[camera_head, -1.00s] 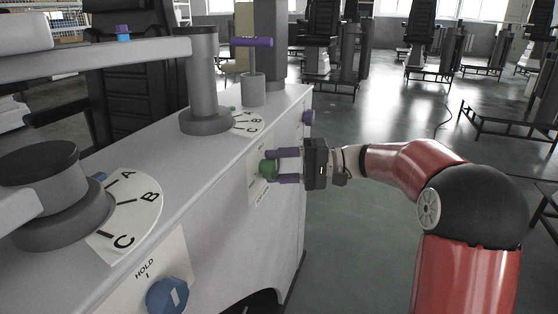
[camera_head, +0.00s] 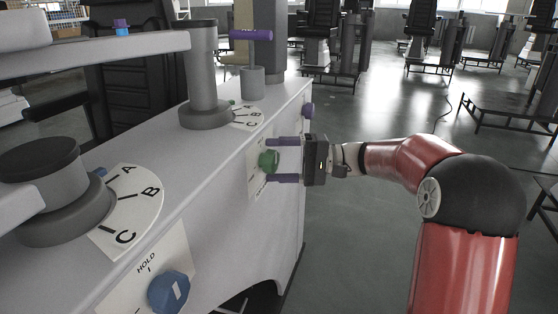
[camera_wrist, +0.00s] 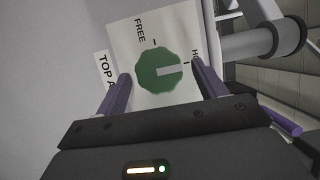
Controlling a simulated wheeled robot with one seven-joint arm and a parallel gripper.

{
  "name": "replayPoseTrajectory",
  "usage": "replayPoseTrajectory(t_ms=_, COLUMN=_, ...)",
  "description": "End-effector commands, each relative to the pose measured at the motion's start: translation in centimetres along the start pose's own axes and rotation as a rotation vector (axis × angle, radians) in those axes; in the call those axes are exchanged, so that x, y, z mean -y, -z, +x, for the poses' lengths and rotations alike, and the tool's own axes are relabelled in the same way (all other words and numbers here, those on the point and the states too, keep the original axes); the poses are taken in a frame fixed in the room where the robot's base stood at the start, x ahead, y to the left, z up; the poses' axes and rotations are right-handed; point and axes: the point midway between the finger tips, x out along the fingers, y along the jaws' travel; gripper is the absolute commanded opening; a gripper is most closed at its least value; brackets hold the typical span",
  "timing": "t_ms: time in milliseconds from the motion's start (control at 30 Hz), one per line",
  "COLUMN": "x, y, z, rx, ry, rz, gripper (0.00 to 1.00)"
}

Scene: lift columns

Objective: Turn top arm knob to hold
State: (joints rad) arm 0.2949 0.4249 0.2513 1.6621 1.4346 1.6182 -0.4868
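The green top arm knob (camera_head: 268,161) sits on a white plate on the side of the grey console. In the wrist view the knob (camera_wrist: 160,71) has a white pointer bar aimed right, toward the tick by the partly hidden "HO…" label (camera_wrist: 195,56). The "FREE" label (camera_wrist: 140,30) is at the upper left of the knob, and a "TOP A…" label (camera_wrist: 103,68) lies further left. My gripper (camera_head: 284,160) has its purple fingers spread, one on each side of the knob. Gaps show between the fingers and the knob, so it appears not gripped.
A blue knob (camera_head: 168,292) with a "HOLD" label is nearer on the console. A purple knob (camera_head: 308,110) is just beyond the gripper. Column dials marked A, B, C (camera_head: 138,200) stand on the console top. Open floor lies to the right.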

Motion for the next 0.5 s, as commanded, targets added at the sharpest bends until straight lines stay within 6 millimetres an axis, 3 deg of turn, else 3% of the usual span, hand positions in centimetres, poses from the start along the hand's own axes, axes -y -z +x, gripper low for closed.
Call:
replayPoseTrajectory(t_ms=267, x=0.0, y=0.0, z=-0.1, rx=0.001, ry=0.000, rz=-0.001, gripper=0.70)
replayPoseTrajectory(t_ms=500, x=-0.1, y=0.1, z=-3.5, rx=-0.002, ry=0.000, rz=-0.001, gripper=0.70)
